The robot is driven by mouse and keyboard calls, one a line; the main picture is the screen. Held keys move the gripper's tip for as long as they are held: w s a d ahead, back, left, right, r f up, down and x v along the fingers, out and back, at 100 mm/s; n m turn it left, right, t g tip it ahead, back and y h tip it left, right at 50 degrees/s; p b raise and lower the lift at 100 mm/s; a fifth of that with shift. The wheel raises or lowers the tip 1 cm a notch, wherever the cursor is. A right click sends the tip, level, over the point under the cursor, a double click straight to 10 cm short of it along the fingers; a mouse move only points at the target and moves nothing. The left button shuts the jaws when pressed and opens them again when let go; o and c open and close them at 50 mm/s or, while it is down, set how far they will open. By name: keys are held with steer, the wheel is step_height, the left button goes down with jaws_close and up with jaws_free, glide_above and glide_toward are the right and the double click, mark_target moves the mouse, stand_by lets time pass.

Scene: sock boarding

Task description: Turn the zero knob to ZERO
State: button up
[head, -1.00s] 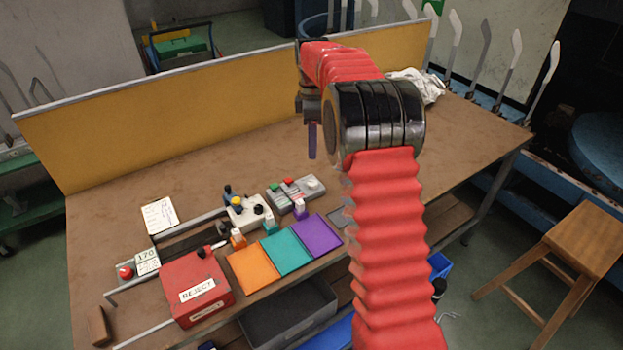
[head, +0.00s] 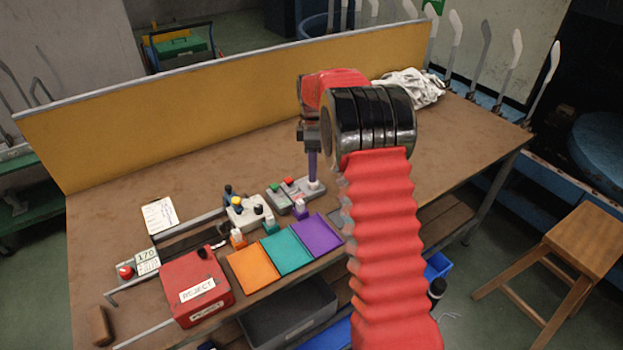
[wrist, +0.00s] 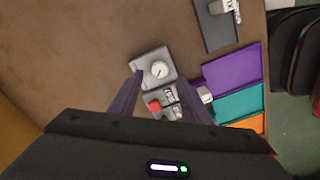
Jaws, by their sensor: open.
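The white round knob (wrist: 158,69) sits on a grey plate in the wrist view; I take it for the zero knob. A dark mark shows on its face, but no ZERO label is readable. In the head view the knob (head: 314,183) is at the right end of a small grey control box, just under my fingertips. My gripper (wrist: 158,78) is open, its two purple fingers pointing down with the knob showing between their tips. In the head view my gripper (head: 313,176) overlaps the box's back edge. Contact with the knob cannot be told.
A red button (wrist: 154,105) is close beside the knob, partly between the fingers. Purple (head: 316,233), teal (head: 287,250) and orange (head: 252,268) trays lie in front. A red REJECT box (head: 195,285) stands left. The brown table behind is clear up to the yellow board (head: 220,95).

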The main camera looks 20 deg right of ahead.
mark_target(313, 185)
step_height(313, 185, down, 5)
stand_by(0.3)
steer(key=shift+c, duration=0.4)
steer(key=c, duration=0.9)
steer(key=shift+a, duration=0.25)
steer(key=shift+c, duration=0.3)
steer(key=shift+d, duration=0.15)
